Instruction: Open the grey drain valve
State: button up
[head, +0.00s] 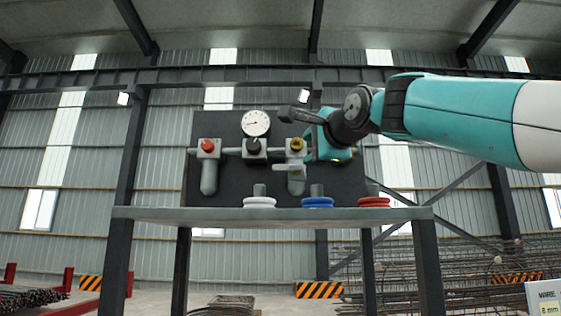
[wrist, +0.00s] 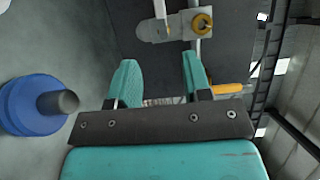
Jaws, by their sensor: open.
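The grey drain valve appears to be the pale grey lever (head: 287,167) low on the unit with the yellow knob (head: 297,145), on the dark panel. In the wrist view the lever (wrist: 160,10) shows at the top edge, partly cut off, beside the yellow knob (wrist: 201,23). My gripper (head: 318,143) is just right of this unit in the head view. In the wrist view my gripper (wrist: 158,68) has its two teal fingers apart with nothing between them. The lever lies beyond the fingertips, apart from them.
A bench (head: 270,216) below the panel carries white (head: 259,202), blue (head: 318,202) and red (head: 374,202) handwheels. A gauge (head: 256,123), a red knob (head: 208,146) and a black knob (head: 254,144) are left of the yellow knob. A yellow-orange bar (wrist: 228,88) lies right of my fingers.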

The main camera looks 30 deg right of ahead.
aim_at(283, 167)
jog(key=p+x, duration=0.9)
jog(key=x, duration=0.5)
jog(key=shift+w+r, duration=0.1)
jog(key=shift+w, duration=0.25)
jog(key=shift+w+d, duration=0.15)
jog(key=shift+w, duration=0.45)
grip_shut()
